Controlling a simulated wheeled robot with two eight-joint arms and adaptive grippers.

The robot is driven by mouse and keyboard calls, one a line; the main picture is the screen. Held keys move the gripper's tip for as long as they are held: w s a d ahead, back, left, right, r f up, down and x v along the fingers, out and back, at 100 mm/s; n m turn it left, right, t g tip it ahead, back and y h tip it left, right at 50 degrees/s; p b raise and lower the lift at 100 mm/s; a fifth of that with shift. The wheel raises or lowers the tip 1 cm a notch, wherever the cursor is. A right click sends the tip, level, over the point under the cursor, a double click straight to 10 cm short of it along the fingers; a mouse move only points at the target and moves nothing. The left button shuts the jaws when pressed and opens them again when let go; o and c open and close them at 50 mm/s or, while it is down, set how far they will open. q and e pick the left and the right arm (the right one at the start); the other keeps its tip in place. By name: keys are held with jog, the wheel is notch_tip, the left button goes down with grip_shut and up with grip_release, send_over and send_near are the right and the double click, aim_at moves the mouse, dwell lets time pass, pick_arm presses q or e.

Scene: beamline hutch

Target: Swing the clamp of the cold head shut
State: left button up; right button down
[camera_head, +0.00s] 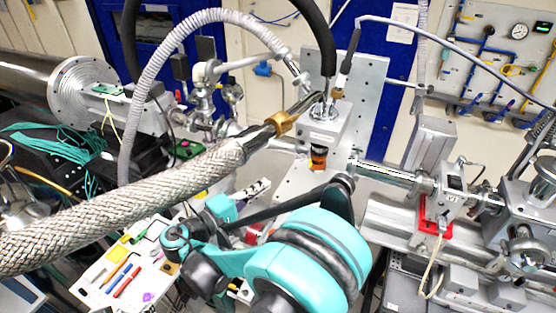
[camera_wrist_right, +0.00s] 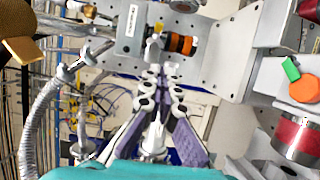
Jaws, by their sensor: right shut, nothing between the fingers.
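The cold head (camera_head: 325,130) is a silver block with hoses on top, mounted against the perforated plate in the head view. It also shows at the top of the right wrist view (camera_wrist_right: 130,30). An orange and black ring (camera_wrist_right: 181,44) sits at its end, with a small silver part beside it that may belong to the clamp. I cannot tell how far the clamp is open. My right gripper (camera_head: 266,184) is below and left of the cold head. In the wrist view its fingertips (camera_wrist_right: 162,72) are together and empty, just short of the silver part. Contact is unclear. My left gripper is not in view.
A thick braided hose (camera_head: 130,205) crosses the left side up to a brass fitting (camera_head: 284,123) near the cold head. The perforated plate (camera_head: 362,100) stands behind. A beam pipe (camera_head: 395,174) runs right. A tool tray (camera_head: 105,285) lies lower left.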

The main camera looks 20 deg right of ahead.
jog(key=s+d+x, duration=0.1)
jog(key=s+x, duration=0.1)
jog(key=x, duration=1)
jog(key=shift+s+d+r, duration=0.15)
jog(key=shift+d+r, duration=0.05)
jog(key=shift+r, duration=0.15)
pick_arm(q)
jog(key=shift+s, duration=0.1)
pick_arm(e)
jog(key=shift+s, duration=0.1)
